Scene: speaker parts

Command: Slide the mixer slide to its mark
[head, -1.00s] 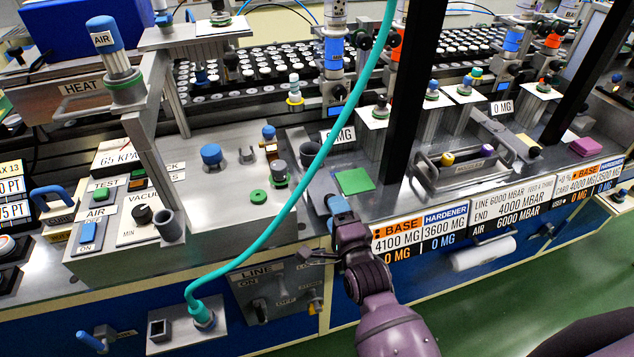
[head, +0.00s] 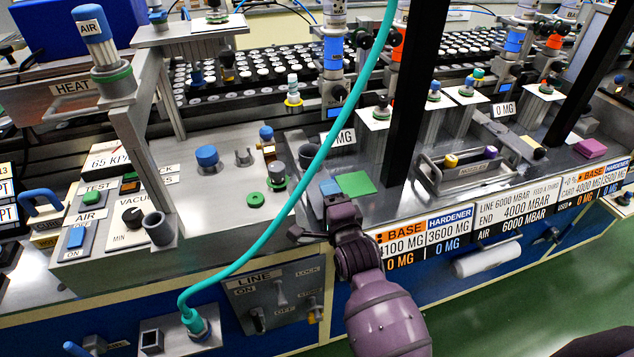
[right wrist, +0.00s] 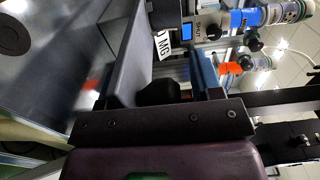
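My right gripper (head: 325,207) is over the front edge of the metal worktop (head: 235,228), just left of a green square pad (head: 355,184). A blue patch shows at its tip; I cannot tell whether this is a finger or a separate part. In the right wrist view the gripper (right wrist: 168,62) has its two fingers apart, with a dark rounded thing (right wrist: 160,92) low between them. I cannot pick out with certainty which part is the mixer slide, and no mark for it is readable. My left gripper is out of view.
A teal hose (head: 325,145) hangs across the worktop left of my right gripper. A black post (head: 410,100) stands right of it. A nozzle tray (head: 462,172) lies further right. A LINE switch panel (head: 280,297) is on the front below.

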